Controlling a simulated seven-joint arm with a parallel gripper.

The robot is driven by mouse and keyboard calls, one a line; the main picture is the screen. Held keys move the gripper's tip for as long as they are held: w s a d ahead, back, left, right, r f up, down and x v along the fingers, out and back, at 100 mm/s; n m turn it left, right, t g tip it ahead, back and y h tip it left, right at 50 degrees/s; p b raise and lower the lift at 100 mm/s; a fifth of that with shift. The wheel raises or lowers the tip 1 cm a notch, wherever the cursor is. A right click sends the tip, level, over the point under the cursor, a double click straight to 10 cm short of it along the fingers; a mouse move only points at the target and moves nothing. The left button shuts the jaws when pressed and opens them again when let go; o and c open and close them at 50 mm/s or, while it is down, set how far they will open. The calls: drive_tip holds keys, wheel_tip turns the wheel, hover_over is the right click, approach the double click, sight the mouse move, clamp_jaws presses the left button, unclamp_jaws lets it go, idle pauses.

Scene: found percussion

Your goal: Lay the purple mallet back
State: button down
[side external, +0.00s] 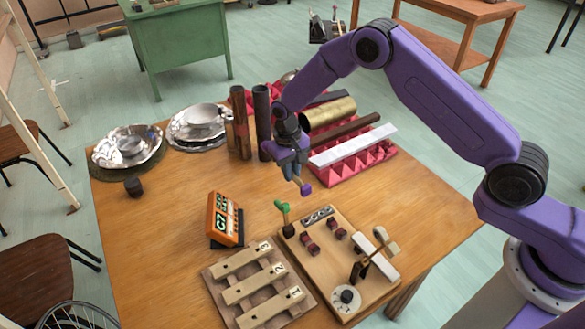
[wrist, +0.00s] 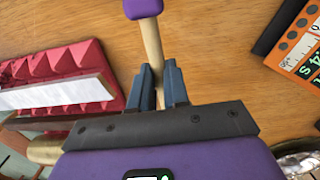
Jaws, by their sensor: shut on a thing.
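The purple mallet has a purple head (side external: 306,190) and a pale wooden handle. In the wrist view its head (wrist: 144,8) is at the top edge and its handle (wrist: 152,45) runs down between the fingers. My gripper (side external: 291,178) is shut on the handle and holds the mallet above the table, clear of the board. It also shows in the wrist view (wrist: 157,88). A wooden board (side external: 338,277) at the front carries two dark red blocks (side external: 308,245), (side external: 336,229), apart from each other. I cannot tell whether these are the mallet's rest.
A green-headed stick (side external: 283,207) stands at the board's back left. A pale block (side external: 380,250) and a dial (side external: 346,297) are also on it. Numbered bars (side external: 248,289) and an orange display (side external: 224,219) are left. Tubes (side external: 240,122) and pink foam (side external: 378,152) are behind.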

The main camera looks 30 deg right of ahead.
sight(292, 196)
drive_tip(key=shift+f, duration=3.2)
drive_tip(key=shift+f, duration=0.3)
drive_tip(key=c, duration=1)
unclamp_jaws()
drive_tip(key=shift+c, duration=0.2)
wheel_tip(292, 196, up, 18)
drive_tip(key=a, duration=0.1)
drive_tip(key=shift+w+f, duration=0.25)
